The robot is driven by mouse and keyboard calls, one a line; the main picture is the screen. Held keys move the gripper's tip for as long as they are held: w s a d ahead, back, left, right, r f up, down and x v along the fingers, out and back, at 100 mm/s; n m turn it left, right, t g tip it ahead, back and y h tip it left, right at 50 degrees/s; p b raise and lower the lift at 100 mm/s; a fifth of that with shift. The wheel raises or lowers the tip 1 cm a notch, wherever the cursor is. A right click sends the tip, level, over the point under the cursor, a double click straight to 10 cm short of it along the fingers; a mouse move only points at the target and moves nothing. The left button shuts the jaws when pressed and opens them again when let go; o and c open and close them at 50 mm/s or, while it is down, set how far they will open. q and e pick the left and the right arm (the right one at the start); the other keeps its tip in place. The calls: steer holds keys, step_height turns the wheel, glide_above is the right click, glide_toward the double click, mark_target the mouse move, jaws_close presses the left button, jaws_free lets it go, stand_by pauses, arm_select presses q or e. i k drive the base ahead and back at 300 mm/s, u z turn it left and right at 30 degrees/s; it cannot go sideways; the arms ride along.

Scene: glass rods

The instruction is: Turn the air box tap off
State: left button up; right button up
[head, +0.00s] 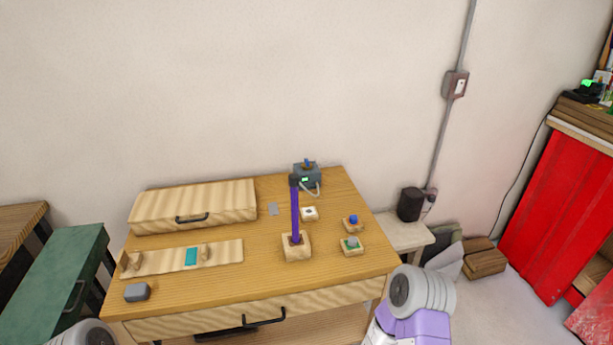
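A small grey-blue box (314,175), which I take to be the air box, stands at the back right of the wooden table. A small blue piece on its top (308,163) looks like the tap; it is too small to tell its setting. A green light or display (305,180) shows on the front of the box. A pale hose (313,193) curves down from it. Neither of my grippers is in view. Only rounded grey and purple parts of my arms show at the bottom edge, away from the box.
An upright purple rod (295,215) in a wooden block (297,252) stands in front of the box. Small blocks with a blue knob (353,219) and a green-grey knob (352,242) sit to the right. A wooden case (190,202) lies at the back left.

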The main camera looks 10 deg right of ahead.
mark_target(306, 165)
steer(key=z, duration=2.05)
steer(key=i, duration=3.9)
steer(key=u, duration=4.95)
steer(key=i, duration=0.5)
steer(key=z, duration=0.05)
